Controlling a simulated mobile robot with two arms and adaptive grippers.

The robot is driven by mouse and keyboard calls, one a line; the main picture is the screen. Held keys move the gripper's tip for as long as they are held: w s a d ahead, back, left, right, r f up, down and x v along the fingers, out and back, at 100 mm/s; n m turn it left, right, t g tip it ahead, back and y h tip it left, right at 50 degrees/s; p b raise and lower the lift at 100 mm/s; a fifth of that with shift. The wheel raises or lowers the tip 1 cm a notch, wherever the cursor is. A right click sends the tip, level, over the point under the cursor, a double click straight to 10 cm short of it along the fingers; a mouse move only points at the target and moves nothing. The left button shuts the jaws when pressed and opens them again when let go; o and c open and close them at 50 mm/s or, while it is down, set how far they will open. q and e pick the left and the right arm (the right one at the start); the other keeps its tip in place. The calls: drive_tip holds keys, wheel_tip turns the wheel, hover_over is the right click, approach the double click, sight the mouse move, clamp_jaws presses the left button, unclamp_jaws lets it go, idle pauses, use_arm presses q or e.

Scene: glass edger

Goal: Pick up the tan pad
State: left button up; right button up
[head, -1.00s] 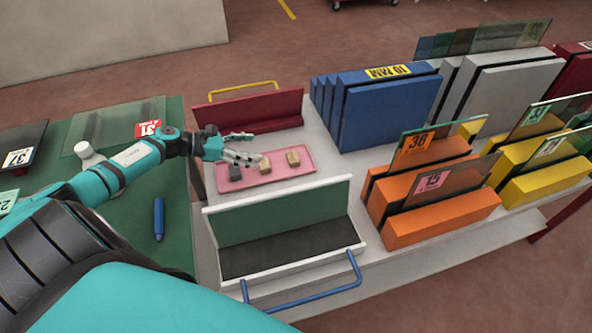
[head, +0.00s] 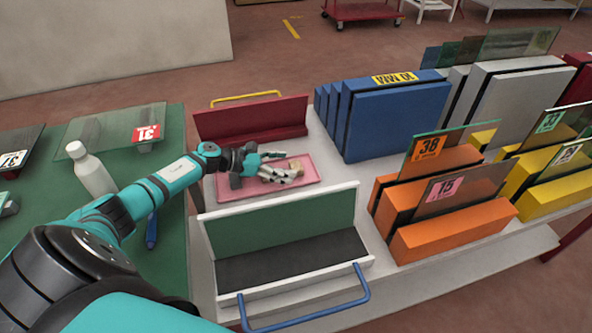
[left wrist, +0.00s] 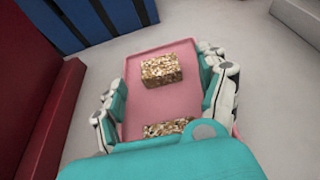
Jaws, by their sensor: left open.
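A speckled tan pad (left wrist: 162,71) lies on the pink tray (left wrist: 145,117), in the middle of the left wrist view. A second speckled tan pad (left wrist: 167,128) lies nearer, partly hidden by my own gripper body. In the head view a tan pad (head: 297,166) shows just beyond my fingers on the pink tray (head: 311,177). My left gripper (head: 285,167) is open over the tray, and nothing is visibly held. In the left wrist view its fingers stand on both sides of the pads, seemingly above them; contact cannot be told. My right gripper is not in view.
A dark red upright rack (head: 250,120) stands behind the tray and a green-backed rack (head: 285,213) with a blue handle in front. Blue blocks (head: 395,115) stand to the right. A white bottle (head: 92,173) and a blue marker (head: 151,231) are on the green table.

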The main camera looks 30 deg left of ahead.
sight(296, 168)
use_arm(q)
drive_tip(key=shift+x, duration=1.25)
drive_tip(key=shift+f, duration=0.1)
drive_tip(key=c, duration=0.8)
drive_tip(key=shift+a, duration=0.1)
drive_tip(key=shift+c, duration=0.2)
